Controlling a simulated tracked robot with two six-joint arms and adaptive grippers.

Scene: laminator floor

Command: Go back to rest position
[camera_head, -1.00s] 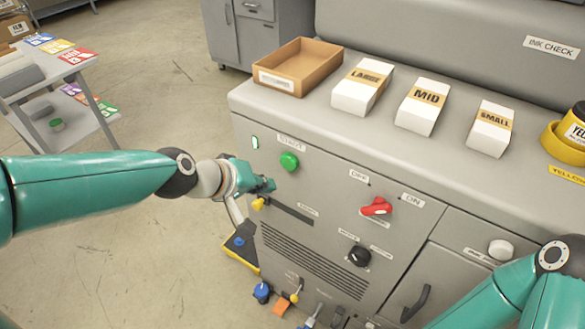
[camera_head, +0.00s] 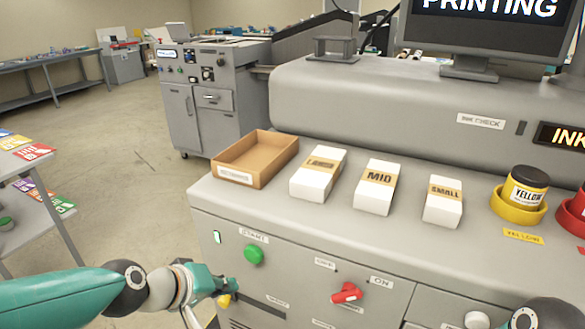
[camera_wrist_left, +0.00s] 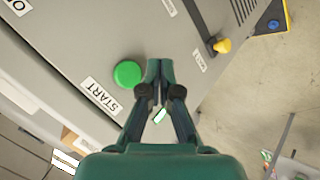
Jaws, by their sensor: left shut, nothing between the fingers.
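My left gripper (camera_head: 226,287) is shut and empty in front of the machine's front panel, just below and left of the green START button (camera_head: 254,254). In the left wrist view, my left gripper (camera_wrist_left: 160,66) has its fingertips together beside the green button (camera_wrist_left: 127,74), with a small gap between them in the picture. A yellow knob (camera_head: 223,300) shows just under the gripper. My right gripper is out of view; only part of my right arm shows at the lower right corner.
A red switch (camera_head: 346,293) sits on the panel to the right. On the machine top stand a cardboard tray (camera_head: 233,178), LARGE, MID and SMALL boxes (camera_head: 375,187) and a yellow ink pot (camera_head: 519,213). A shelf cart (camera_head: 44,220) stands at left. Floor between is clear.

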